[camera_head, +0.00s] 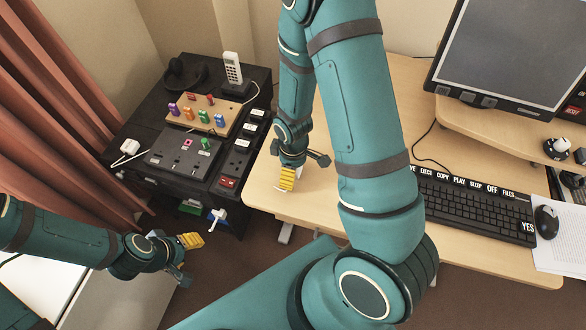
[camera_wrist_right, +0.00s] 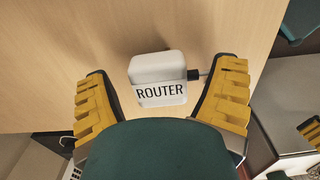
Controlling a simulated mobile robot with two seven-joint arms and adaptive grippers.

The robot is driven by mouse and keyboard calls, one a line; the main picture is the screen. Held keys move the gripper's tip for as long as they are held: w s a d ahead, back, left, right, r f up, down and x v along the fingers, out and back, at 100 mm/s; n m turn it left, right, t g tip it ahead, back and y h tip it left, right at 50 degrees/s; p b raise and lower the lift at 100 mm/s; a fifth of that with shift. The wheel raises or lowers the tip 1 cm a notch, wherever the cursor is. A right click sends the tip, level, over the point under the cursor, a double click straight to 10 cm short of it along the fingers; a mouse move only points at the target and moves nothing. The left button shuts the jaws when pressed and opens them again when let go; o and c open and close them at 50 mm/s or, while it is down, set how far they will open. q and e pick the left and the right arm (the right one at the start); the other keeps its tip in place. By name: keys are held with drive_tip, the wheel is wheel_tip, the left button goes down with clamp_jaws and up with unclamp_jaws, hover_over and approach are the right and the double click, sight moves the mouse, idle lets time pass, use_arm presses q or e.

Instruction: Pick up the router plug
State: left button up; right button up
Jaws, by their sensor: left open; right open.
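The router plug (camera_wrist_right: 158,72) is a white rounded block with the word ROUTER on its side. In the right wrist view it sits on the wooden desk top, between the two yellow-padded fingers of my right gripper (camera_wrist_right: 165,85). Visible gaps separate the fingers from it on both sides. A black cable end joins its right side. In the head view my right gripper (camera_head: 300,172) is low over the desk's left end, and I cannot make out the plug there. My left gripper (camera_head: 187,258) is open and empty, off the desk at the lower left.
The wooden desk (camera_head: 460,258) carries a black keyboard (camera_head: 470,207), a mouse (camera_head: 546,221) and a monitor (camera_head: 515,50). A black cabinet (camera_head: 130,165) at the left holds a board of coloured plugs (camera_head: 205,115), a phone (camera_head: 233,70) and a white plug (camera_head: 130,146).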

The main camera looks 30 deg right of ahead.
drive_tip(key=c, duration=1.2)
